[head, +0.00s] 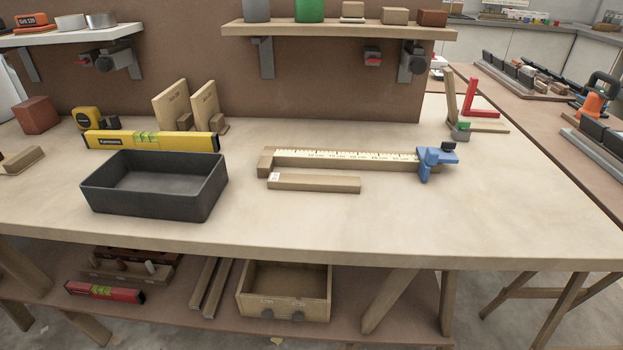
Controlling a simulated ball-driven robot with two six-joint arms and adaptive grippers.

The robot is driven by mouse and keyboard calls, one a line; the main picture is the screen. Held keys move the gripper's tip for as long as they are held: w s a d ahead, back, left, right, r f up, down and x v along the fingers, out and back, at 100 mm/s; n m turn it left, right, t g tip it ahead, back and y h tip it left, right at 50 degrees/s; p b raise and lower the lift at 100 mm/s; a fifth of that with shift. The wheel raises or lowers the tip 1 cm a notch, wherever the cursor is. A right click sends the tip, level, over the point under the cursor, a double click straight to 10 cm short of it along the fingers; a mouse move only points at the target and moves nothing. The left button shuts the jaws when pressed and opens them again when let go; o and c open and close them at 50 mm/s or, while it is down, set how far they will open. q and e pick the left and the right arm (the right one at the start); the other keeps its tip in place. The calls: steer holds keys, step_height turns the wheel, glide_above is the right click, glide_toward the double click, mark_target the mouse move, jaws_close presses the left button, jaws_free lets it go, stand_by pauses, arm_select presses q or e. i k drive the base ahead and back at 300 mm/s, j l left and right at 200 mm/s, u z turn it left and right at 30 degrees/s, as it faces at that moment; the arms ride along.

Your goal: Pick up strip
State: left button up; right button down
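A short light-wood strip (318,184) with a small white label at its left end lies flat on the workbench. It sits just in front of a longer wooden bar with a printed ruler scale (345,159). A blue clamp-like stop (435,161) is at the right end of that bar. The strip is unobstructed from the front. Neither of my grippers shows in the head view.
A dark open tray (154,207) stands left of the strip, with a yellow spirit level (150,140) behind it. A red square (475,103) stands at the back right. The workbench (400,220) is clear in front of the strip and to the right.

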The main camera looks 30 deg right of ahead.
mark_target(276, 181)
steer(key=i+j, duration=0.15)
steer(key=j, duration=0.15)
steer(key=i+j, duration=0.15)
steer(key=j, duration=0.15)
steer(key=i+j, duration=0.1)
steer(key=j, duration=0.2)
steer(key=j+z, duration=0.15)
steer(key=z, duration=0.25)
steer(key=i+j+z, duration=0.1)
steer(key=z, duration=0.3)
steer(key=j+z, duration=0.5)
steer(key=z, duration=0.3)
